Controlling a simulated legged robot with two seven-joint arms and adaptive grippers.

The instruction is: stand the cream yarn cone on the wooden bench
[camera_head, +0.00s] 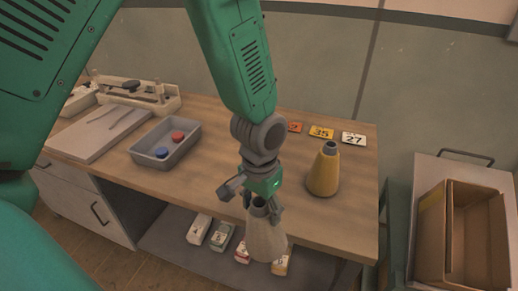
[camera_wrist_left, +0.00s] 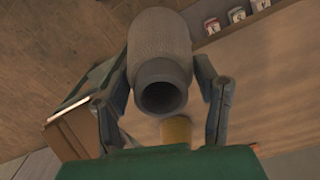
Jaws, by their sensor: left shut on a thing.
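The cream yarn cone (camera_head: 266,240) is held by my left gripper (camera_head: 262,207) near its narrow top, wide end down, slightly tilted. It overlaps the bench's front edge in the head view, its base seen against the lower shelf. In the left wrist view the cone (camera_wrist_left: 160,50) sits between the two fingers (camera_wrist_left: 165,100), its open hollow tip facing the camera. The wooden bench (camera_head: 220,188) has a bare stretch of top left of the gripper. My right gripper is not in view.
A yellow cone (camera_head: 324,172) stands on the bench right of the gripper. A grey tray (camera_head: 166,166) with red and blue round pieces is to the left. Number cards (camera_head: 321,132) lie at the back. Several small packages (camera_head: 220,236) sit on the lower shelf. A cardboard box (camera_head: 430,232) is at right.

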